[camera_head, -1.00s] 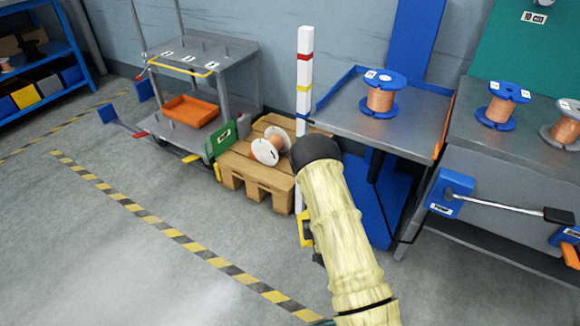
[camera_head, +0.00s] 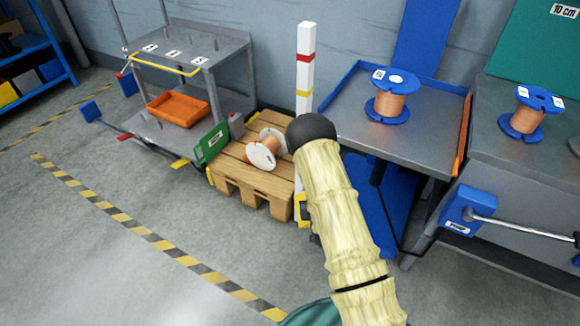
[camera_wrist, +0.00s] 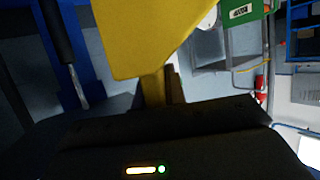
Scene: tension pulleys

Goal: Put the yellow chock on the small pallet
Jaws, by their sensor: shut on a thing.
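The small wooden pallet (camera_head: 232,169) lies on the floor in the middle of the head view. A copper-wound spool with white flanges (camera_head: 262,155) lies on its side on it. The yellow chock (camera_wrist: 145,40) fills the upper middle of the wrist view, and my gripper (camera_wrist: 155,95) is shut on it. In the head view, my arm hides most of my gripper. A small yellow part (camera_head: 302,207) shows at the arm's left edge, near the pallet's right side; I cannot tell whether it is the chock.
A white post with red and yellow bands (camera_head: 304,70) stands behind the pallet's right side. A grey cart (camera_head: 190,60) with an orange tray (camera_head: 178,108) is to the left. A metal table (camera_head: 420,130) with a blue-flanged spool (camera_head: 391,97) is to the right. Floor in front is clear.

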